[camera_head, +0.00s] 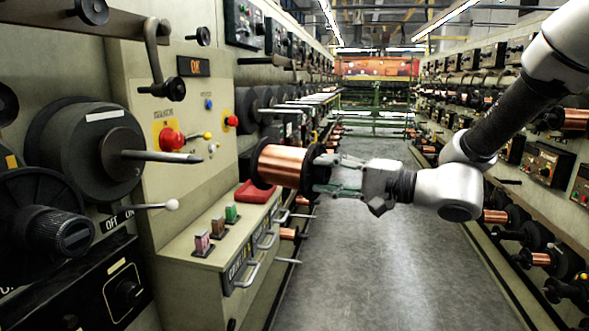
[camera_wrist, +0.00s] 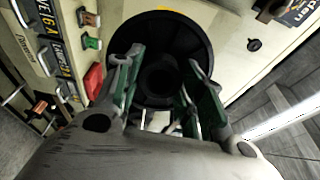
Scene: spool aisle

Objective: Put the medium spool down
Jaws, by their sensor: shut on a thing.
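The medium spool (camera_head: 284,167) is wound with copper wire and has black flanges. It lies on its side, held in the air over the right side of the control cabinet ledge in the head view. My gripper (camera_head: 322,174) comes from the right and is shut on the spool's near end. In the wrist view, the spool's round black flange (camera_wrist: 160,58) fills the upper middle, with my gripper's fingers (camera_wrist: 158,80) on either side of it. The copper winding is hidden behind the flange there.
The cabinet ledge (camera_head: 190,258) holds a red tray-like piece (camera_head: 256,191) and several small coloured switches (camera_head: 217,226). A machine spindle (camera_head: 165,156) juts out at the left. The aisle floor (camera_head: 390,260) is clear. Racks with spools line the right side.

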